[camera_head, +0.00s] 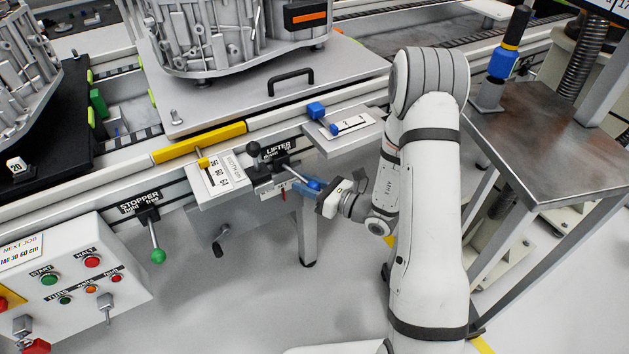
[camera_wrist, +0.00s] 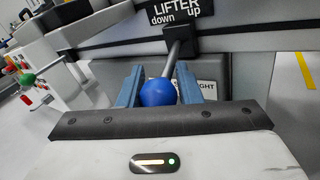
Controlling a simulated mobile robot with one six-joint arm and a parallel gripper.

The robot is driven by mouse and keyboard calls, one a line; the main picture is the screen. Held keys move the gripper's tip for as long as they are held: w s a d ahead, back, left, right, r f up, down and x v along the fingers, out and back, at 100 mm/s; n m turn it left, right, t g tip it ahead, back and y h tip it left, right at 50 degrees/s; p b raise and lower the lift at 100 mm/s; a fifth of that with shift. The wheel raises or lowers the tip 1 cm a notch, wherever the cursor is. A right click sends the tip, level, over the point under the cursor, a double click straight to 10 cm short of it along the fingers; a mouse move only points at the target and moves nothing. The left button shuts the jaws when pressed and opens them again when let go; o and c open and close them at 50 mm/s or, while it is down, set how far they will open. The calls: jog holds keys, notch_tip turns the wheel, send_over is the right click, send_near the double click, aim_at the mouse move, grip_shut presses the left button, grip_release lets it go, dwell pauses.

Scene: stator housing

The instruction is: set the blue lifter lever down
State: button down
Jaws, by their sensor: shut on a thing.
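The blue lifter lever shows as a metal rod with a round blue knob (camera_head: 314,184), below the LIFTER label on the conveyor's front. In the wrist view the knob (camera_wrist: 158,92) sits between the two blue fingers of my gripper (camera_wrist: 158,88). My gripper (camera_head: 309,189) is shut on the knob, coming from the right in the head view. The rod runs from its dark pivot block (camera_wrist: 182,40) toward the camera and slightly left in the wrist view. The label there reads "down" on the left and "up" on the right. Which mark the lever stands at I cannot tell.
A black-knobbed lever (camera_head: 254,148) and a scale plate with a yellow pointer (camera_head: 204,162) are close on the left. The green-knobbed stopper lever (camera_head: 158,256) and a button panel (camera_head: 75,280) are further left.

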jog(key=shift+s+a+g, duration=0.15)
jog(key=shift+s+a, duration=0.15)
jog(key=shift+a, duration=0.2)
jog(key=shift+s+a+g, duration=0.15)
jog(key=shift+s+a, duration=0.1)
jog(key=shift+a, duration=0.2)
jog(key=c, duration=2.2)
grip_release()
jog(key=shift+a+r, duration=0.1)
jog(key=c, duration=2.2)
grip_release()
jog(key=shift+w+r, duration=0.1)
jog(key=c, duration=1.2)
grip_release()
jog(key=shift+o, duration=0.4)
jog(key=shift+a, duration=0.15)
jog(key=shift+d, duration=0.25)
